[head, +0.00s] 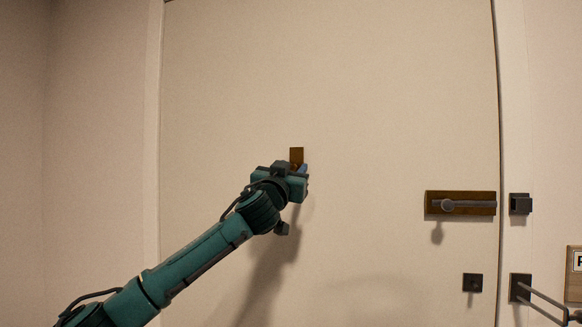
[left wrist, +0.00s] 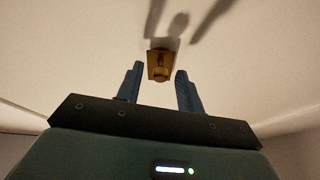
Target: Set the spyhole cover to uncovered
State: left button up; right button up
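The spyhole cover (head: 296,156) is a small brown plate on the beige door, partly hidden behind my left gripper in the head view. In the left wrist view the spyhole cover (left wrist: 159,64) looks brass-brown, with a rounded part at its lower end. My left gripper (head: 303,170) is raised in front of the door at the cover. In the left wrist view the two blue fingers of the left gripper (left wrist: 159,78) are apart, with the cover seen between and just beyond them. I cannot tell whether they touch it. My right gripper is in neither view.
A door lever on a brown plate (head: 460,203) is at the right of the door (head: 370,100). A small dark square fitting (head: 473,283) sits below it. Dark fittings (head: 520,204) and a framed sign (head: 574,275) are farther right. The door around the cover is bare.

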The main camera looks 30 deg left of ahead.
pick_arm(q)
grip_shut()
dwell(0.3)
jog(key=shift+f, duration=0.1)
